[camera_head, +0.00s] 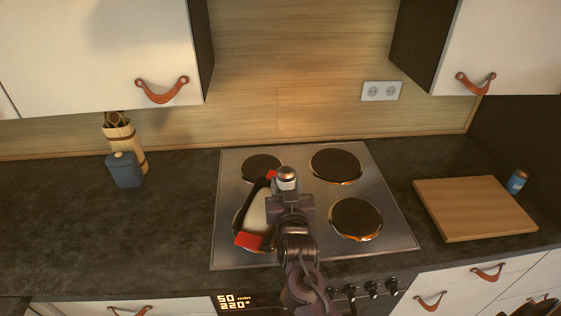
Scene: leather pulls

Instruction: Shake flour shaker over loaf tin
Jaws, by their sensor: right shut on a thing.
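The loaf tin (264,189) is dark with red ends and a pale filling. It sits on the left part of the hob, over the front left plate. My right gripper (289,197) is shut on the flour shaker (287,174), of which mainly the rounded silvery top shows. The shaker is at the right side of the tin in the picture, overlapping its edge. I cannot tell its height above the hob. My right gripper and arm hide the tin's right side. My left gripper is not in view.
The hob (397,235) has several round plates. A wooden board (474,208) lies to the right, with a small blue jar (517,181) beside it. A blue canister (125,170) and a wooden utensil holder (122,135) stand at the left. The dark worktop (150,225) in front of them is clear.

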